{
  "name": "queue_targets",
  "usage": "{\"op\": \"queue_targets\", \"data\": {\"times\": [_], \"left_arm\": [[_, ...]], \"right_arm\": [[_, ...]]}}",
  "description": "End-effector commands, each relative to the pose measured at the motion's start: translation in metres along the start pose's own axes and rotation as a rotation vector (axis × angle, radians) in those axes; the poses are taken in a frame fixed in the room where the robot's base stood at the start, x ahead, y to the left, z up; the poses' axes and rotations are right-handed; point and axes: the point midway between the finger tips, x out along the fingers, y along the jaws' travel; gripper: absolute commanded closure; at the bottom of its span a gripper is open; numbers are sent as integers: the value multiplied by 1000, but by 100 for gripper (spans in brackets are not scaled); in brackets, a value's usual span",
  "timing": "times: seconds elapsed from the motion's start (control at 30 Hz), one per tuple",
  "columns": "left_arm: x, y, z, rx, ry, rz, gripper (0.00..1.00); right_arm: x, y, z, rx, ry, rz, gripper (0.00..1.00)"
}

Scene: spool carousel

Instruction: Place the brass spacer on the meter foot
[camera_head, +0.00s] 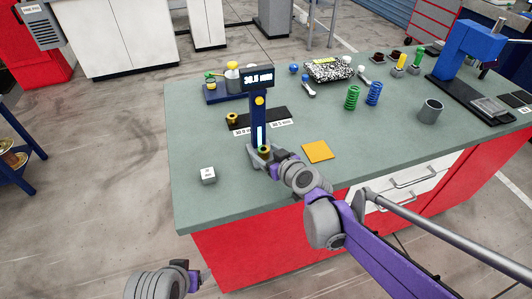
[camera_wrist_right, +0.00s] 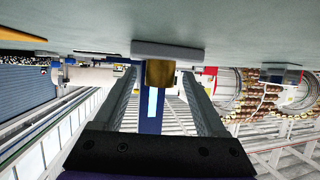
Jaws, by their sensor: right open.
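The meter (camera_head: 257,118) stands on the green table, a blue post with a display at its top. The brass spacer (camera_head: 264,149) is at the meter foot (camera_head: 252,158). In the right wrist view, which is upside down, the spacer (camera_wrist_right: 160,73) sits against the grey foot (camera_wrist_right: 168,48), in front of the blue post. My right gripper (camera_head: 266,153) is open around the spacer; its fingers (camera_wrist_right: 160,88) stand apart on either side, with gaps. My left gripper (camera_head: 200,277) is low at the left, off the table; its finger opening is unclear.
A second brass piece (camera_head: 232,118) is on the dark labelled mat (camera_head: 275,117) behind the meter. Green (camera_head: 352,97) and blue springs (camera_head: 374,93) and a grey cup (camera_head: 430,110) stand right.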

Motion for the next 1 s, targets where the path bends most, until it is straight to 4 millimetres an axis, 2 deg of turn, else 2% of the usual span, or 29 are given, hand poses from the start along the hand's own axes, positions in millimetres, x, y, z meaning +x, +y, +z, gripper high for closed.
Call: {"op": "queue_targets", "data": {"times": [0.17, 0.4, 0.53, 0.7, 0.93, 1.0], "left_arm": [[-3, 0, -2, 0, 1, 0, 26], [-9, 0, -6, 0, 3, 0, 26], [-12, 0, -7, 0, 5, 0, 26], [-13, 0, -9, 0, 5, 0, 26], [-14, 0, -9, 0, 5, 0, 26], [-14, 0, -9, 0, 5, 0, 26]], "right_arm": [[-29, 0, 0, 0, 0, 1, 26], [-79, 1, 0, 0, 0, 2, 26], [-100, 0, 0, 0, 0, 1, 26], [-115, 0, 0, 0, 0, 0, 26], [-119, 0, 1, 0, -3, -2, 26], [-124, -3, 7, 9, -25, -8, 26]]}}
